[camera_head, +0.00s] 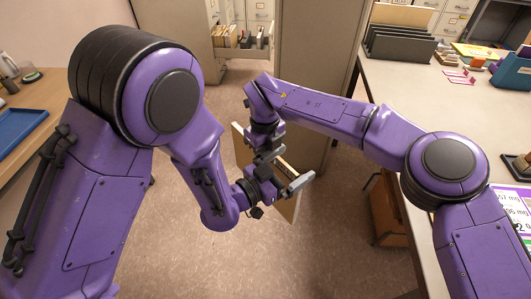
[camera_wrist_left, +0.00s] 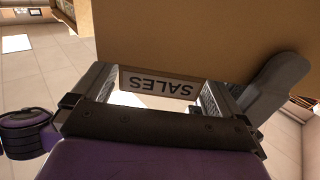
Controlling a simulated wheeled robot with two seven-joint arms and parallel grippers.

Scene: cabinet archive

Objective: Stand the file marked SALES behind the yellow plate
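The file marked SALES (camera_head: 292,207) is a tan panel in mid-air between my two arms in the head view. In the left wrist view its tan face (camera_wrist_left: 190,38) fills the upper part, and its white SALES label (camera_wrist_left: 157,83) reads upside down. My left gripper (camera_wrist_left: 160,90) has its fingers wide apart, one on each side of the label tab. It also shows at the file in the head view (camera_head: 290,186). My right gripper (camera_head: 266,155) is beside the file's upper part; its fingertips are hidden. I cannot clearly make out a yellow plate.
An open cabinet drawer (camera_head: 243,50) with several tan files stands at the back. A black sorter rack (camera_head: 400,45) and a flat yellow item (camera_head: 478,50) are on the right desk (camera_head: 400,85). A blue tray (camera_head: 18,128) lies at left. The floor (camera_head: 330,240) ahead is clear.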

